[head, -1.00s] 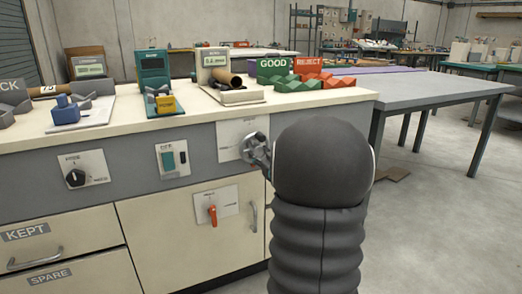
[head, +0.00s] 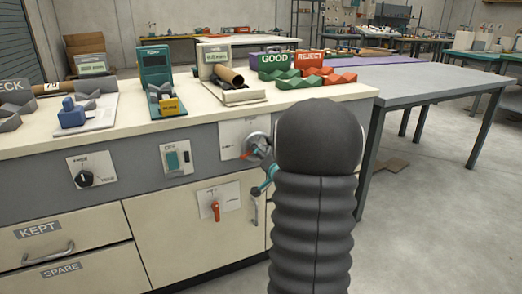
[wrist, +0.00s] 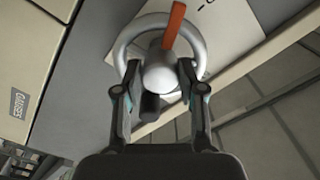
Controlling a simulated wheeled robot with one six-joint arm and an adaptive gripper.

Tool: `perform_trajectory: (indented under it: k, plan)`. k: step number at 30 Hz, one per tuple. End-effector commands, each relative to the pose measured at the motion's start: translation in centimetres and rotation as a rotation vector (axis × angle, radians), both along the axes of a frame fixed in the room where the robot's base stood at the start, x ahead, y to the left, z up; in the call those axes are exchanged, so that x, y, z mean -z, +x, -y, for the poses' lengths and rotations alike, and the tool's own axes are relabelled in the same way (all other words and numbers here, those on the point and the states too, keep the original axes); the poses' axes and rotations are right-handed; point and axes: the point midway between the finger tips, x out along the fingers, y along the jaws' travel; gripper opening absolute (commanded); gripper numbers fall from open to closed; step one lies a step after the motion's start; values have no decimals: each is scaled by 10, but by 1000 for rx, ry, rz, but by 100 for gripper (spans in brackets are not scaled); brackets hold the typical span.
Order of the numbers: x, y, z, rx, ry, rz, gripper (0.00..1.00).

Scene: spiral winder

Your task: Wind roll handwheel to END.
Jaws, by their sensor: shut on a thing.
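The roll handwheel (head: 256,143) is a grey ring on a white plate (head: 232,132) on the bench front, partly hidden by my arm in the head view. In the wrist view the handwheel (wrist: 121,42) fills the top middle, with a pale round hub (wrist: 160,74), a red pointer (wrist: 174,25) slanting up from it and a dark knob (wrist: 150,106) below it. My gripper (wrist: 159,72) reaches over the ring with one finger on each side of the hub and is shut on the wheel. Exact finger contact is unclear. The END mark cannot be read.
A lever plate with a red handle (head: 215,208) is below the wheel, and a green switch (head: 173,161) and black knob (head: 84,179) are to its left. A drawer handle (head: 254,208) projects nearby. Open floor (head: 440,235) lies to the right.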

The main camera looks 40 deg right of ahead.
Motion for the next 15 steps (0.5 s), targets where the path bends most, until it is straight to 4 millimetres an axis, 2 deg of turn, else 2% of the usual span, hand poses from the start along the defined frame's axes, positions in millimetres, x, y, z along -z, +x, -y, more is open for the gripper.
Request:
perform_trajectory:
  k: [6, 15]
  plan:
    - [-1, 0, -1, 0, 176, 42, 5]
    - [-1, 0, -1, -1, 347, 84, 5]
